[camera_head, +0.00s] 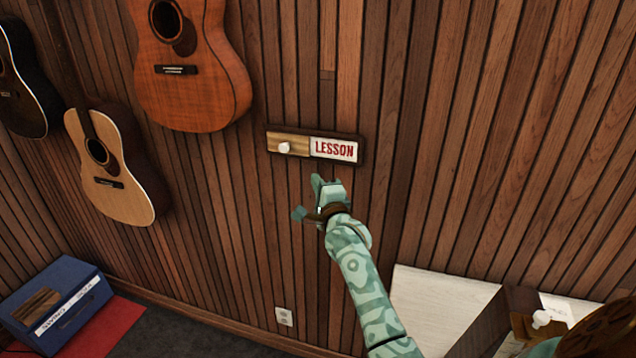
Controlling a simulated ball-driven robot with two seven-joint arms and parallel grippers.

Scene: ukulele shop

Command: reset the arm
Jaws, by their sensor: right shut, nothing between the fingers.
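My right arm, in patterned pale green, reaches up from the lower right in the head view. Its right gripper (318,184) is shut and empty, just below the wall sign (314,147). The sign has a dark frame, a wooden slider with a white knob (284,147) at its left, and a white panel (334,149) reading LESSON in red at its right. The gripper looks apart from the knob and the sign. My left gripper is not in view.
Guitars hang on the slatted wood wall, an orange-brown one (200,85) and a pale one (132,192) among them. A blue box (62,290) stands by a red mat (105,330) at lower left. A white surface (435,305) is at lower right. An outlet (284,316) is low on the wall.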

